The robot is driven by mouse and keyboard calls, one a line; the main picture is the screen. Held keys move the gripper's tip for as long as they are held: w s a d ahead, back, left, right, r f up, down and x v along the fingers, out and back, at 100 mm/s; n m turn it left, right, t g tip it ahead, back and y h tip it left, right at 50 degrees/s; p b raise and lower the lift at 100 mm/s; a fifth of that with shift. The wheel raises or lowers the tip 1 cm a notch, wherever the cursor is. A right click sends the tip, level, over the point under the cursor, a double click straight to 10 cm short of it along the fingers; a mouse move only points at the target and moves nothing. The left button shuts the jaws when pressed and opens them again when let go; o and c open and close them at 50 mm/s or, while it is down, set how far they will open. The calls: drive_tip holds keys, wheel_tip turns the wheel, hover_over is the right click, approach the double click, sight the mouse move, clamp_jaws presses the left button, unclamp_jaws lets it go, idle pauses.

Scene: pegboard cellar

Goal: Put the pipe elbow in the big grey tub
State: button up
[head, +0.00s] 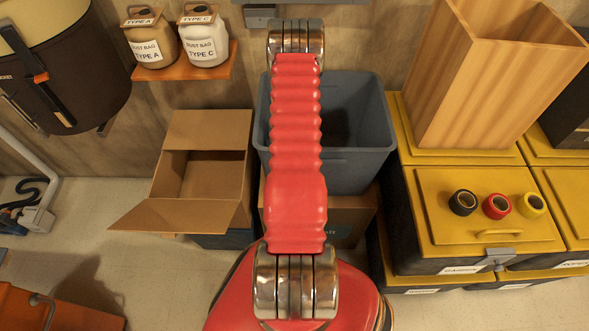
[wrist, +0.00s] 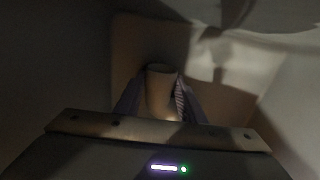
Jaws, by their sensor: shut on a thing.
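In the wrist view my gripper (wrist: 160,102) is shut on a pale, tube-shaped piece (wrist: 160,88), which fits the pipe elbow. Its bend is not clear in the dim light, and its far end is hidden. The big grey tub (head: 362,155) stands open in the head view, behind and to both sides of my red arm. My gripper is hidden in the head view. The wrist view shows dark and grey surfaces around a tan patch; I cannot tell for sure whether the gripper is inside the tub.
An open cardboard box (head: 205,130) stands left of the tub. Yellow-lidded bins (head: 465,240) stand on the right, bearing tape rolls (head: 496,206) and a tall wooden container (head: 490,80). A shelf (head: 220,66) with two jars is on the back wall.

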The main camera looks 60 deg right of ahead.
drive_tip(key=o, duration=1)
drive_tip(key=shift+o, duration=0.2)
wheel_tip(320, 180, up, 12)
drive_tip(key=shift+r, duration=0.1)
idle(0.9)
